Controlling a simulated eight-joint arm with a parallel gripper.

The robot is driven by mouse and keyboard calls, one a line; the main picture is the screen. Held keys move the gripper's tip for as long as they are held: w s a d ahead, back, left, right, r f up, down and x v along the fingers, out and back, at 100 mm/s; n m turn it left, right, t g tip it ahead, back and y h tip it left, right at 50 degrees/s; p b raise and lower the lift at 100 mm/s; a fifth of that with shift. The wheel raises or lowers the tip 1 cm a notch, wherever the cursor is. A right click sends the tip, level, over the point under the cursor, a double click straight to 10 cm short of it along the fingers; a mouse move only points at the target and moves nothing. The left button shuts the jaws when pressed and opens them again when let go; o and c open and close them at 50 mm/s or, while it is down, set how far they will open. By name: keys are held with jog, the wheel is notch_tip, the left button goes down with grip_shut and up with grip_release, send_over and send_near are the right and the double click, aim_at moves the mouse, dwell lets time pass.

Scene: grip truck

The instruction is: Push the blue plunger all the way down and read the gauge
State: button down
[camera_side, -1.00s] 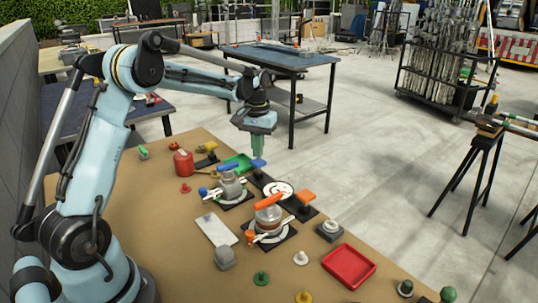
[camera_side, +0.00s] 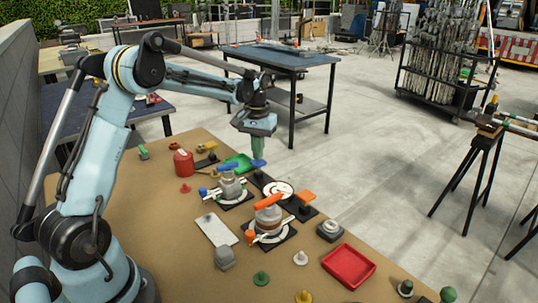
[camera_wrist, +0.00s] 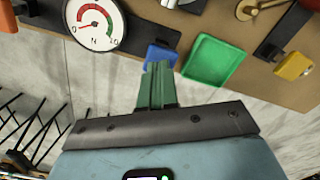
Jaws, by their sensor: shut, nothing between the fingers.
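The blue plunger (camera_side: 258,163) has a flat blue top on a dark post near the far edge of the table. In the wrist view its blue top (camera_wrist: 158,52) is partly hidden by my fingers. My gripper (camera_side: 258,156) is shut, green fingers together and empty, pointing down with its tips at the blue top. It also shows in the wrist view (camera_wrist: 158,66). The round white gauge (camera_side: 278,189) lies just right of the plunger. In the wrist view the gauge (camera_wrist: 95,23) shows a red and green scale; I cannot read the needle surely.
A green tray (camera_wrist: 213,60) stands close beside the plunger. An orange-topped post (camera_side: 306,196), valves with orange (camera_side: 268,202) and blue handles, and a red tray (camera_side: 348,265) stand nearer. A red canister (camera_side: 184,162) is left. Bare wood lies at front left.

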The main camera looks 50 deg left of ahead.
jog(key=shift+f, duration=1.7)
jog(key=shift+r, duration=2)
jog(key=shift+r, duration=0.1)
jog(key=shift+r, duration=2.4)
